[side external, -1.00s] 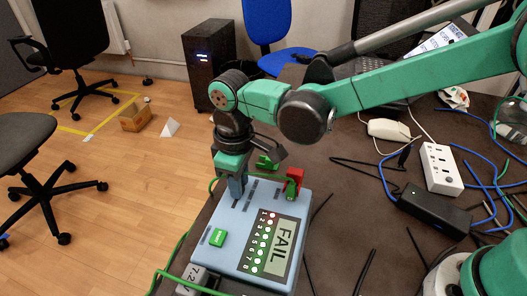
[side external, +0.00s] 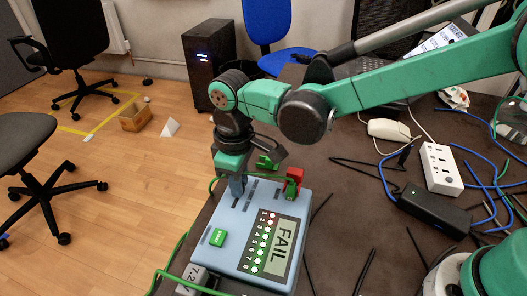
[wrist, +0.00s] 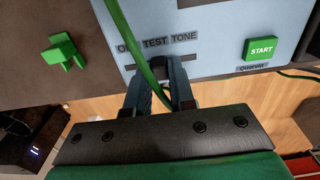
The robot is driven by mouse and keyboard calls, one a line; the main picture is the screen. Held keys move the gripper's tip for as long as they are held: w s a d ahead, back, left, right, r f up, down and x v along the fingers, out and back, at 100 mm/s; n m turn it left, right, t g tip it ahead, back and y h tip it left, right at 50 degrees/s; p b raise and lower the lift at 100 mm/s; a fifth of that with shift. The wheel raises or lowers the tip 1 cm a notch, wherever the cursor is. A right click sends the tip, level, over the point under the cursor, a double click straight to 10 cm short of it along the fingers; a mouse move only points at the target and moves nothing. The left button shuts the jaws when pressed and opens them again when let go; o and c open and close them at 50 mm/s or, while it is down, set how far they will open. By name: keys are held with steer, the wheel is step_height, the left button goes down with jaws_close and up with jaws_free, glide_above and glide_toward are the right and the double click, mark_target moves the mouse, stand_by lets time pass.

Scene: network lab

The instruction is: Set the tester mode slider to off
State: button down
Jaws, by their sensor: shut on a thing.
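The tester (side external: 249,213) is a light blue box at the table's near edge in the side view. In the wrist view my gripper's two dark fingers (wrist: 160,82) are at the slider slot (wrist: 207,58), below the label OFF TEST TONE (wrist: 157,42). A green cable (wrist: 130,37) crosses the label and runs down at the fingers.
A green START button (wrist: 261,49) is on the tester, right of the fingers. A red and green plug (side external: 293,184) stands at its far right corner. A green clip (side external: 267,162) lies behind it. A power strip (side external: 441,168), black adapter (side external: 433,209) and blue cables lie to the right.

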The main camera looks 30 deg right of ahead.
stand_by(0.5)
steer(key=shift+w+d, duration=1.05)
steer(key=shift+w, duration=0.05)
steer(key=c, duration=0.7)
jaws_free()
steer(key=shift+c, duration=0.2)
steer(key=shift+r, duration=2.85)
